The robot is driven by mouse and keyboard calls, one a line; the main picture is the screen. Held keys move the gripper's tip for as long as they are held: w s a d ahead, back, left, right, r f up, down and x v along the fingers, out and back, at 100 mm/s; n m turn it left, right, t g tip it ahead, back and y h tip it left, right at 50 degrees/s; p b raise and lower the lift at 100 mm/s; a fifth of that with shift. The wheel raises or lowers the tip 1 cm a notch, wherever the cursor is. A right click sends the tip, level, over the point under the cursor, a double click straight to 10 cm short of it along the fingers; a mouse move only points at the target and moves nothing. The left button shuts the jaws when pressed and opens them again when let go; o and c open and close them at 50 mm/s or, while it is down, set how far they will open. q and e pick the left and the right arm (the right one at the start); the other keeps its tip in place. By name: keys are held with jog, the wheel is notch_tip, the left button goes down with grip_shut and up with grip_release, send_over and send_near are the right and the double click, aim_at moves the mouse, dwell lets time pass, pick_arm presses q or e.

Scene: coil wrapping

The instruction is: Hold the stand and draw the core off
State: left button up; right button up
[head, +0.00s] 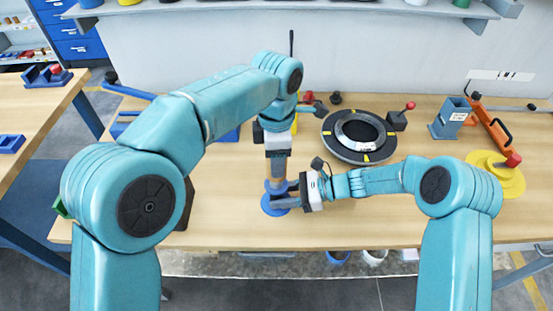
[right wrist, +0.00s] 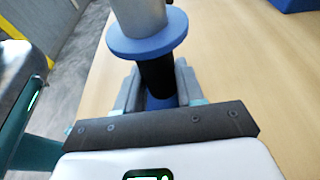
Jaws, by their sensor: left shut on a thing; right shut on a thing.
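The stand has a round blue base (head: 267,207) on the table, near its front edge. In the right wrist view a dark post (right wrist: 156,76) stands between my right fingers. Above it are a blue flange (right wrist: 148,40) and the grey cylinder of the core (right wrist: 139,14). I cannot tell whether the flange belongs to core or stand. My right gripper (head: 284,197) comes in low from the right and is shut on the stand. My left gripper (head: 277,170) points down from above, shut on the core and hiding most of it.
A dark round ring fixture (head: 343,150) with yellow marks lies behind and to the right. A blue-grey block (head: 448,118), an orange lever tool (head: 490,122) and a yellow disc (head: 484,172) are farther right. The front table strip right of the stand is clear.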

pick_arm(q)
jog(key=shift+r, duration=2.65)
pick_arm(e)
jog(key=o, duration=0.9)
jog(key=shift+c, duration=0.2)
